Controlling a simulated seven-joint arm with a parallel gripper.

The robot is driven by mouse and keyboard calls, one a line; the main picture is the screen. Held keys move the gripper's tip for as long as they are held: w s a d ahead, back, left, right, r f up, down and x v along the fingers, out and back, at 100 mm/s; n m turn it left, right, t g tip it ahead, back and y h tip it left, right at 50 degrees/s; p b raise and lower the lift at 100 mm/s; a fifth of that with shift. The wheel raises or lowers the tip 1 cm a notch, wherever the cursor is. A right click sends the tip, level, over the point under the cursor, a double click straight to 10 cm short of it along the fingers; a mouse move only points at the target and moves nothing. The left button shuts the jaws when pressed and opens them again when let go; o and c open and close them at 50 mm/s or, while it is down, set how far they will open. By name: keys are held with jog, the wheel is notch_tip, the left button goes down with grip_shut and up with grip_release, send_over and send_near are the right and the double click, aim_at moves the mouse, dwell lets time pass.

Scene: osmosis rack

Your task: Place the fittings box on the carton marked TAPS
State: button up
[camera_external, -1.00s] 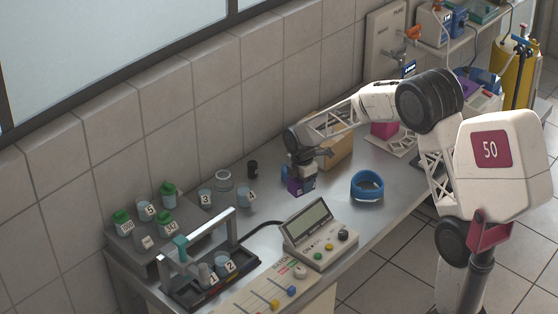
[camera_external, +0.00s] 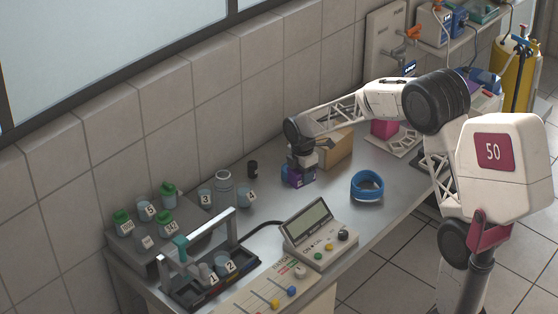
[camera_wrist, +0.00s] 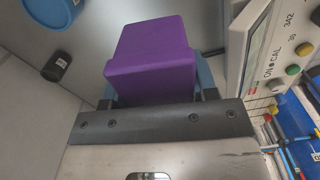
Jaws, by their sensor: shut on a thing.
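The purple fittings box (camera_external: 298,180) is held in my gripper (camera_external: 301,163) over the bench in the external view. In the wrist view the purple box (camera_wrist: 152,58) fills the space between the fingers of my gripper (camera_wrist: 158,88), which is shut on it. Its underside is hidden, so I cannot tell how far it is from the bench top. A tan carton (camera_external: 338,149) stands just behind and right of my gripper, partly hidden by my arm. No TAPS marking is readable on it.
A meter with a screen (camera_external: 318,235) stands in front, and also shows in the wrist view (camera_wrist: 258,50). A small black cylinder (camera_external: 253,169) stands to the left. Several labelled jars are farther left.

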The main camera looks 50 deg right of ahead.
jog(key=shift+d, duration=0.1)
jog(key=d+r+n, duration=0.1)
jog(key=d+r, duration=0.1)
jog(key=d, duration=0.7)
jog(key=d+r+n, duration=0.1)
jog(key=d+r, duration=0.2)
jog(key=d, duration=0.7)
jog(key=shift+s+r, duration=0.15)
jog(key=shift+s, duration=0.1)
send_near(320, 140)
jog(key=w+d+f, duration=0.1)
jog(key=w+d, duration=0.1)
jog(key=d, duration=0.1)
jog(key=w+d+f, duration=0.1)
jog(key=w+d, duration=0.1)
jog(key=shift+w+d+f, duration=0.1)
jog(key=shift+f, duration=0.25)
jog(key=shift+f, duration=1.75)
jog(key=o, duration=1)
jog(key=shift+f, duration=0.15)
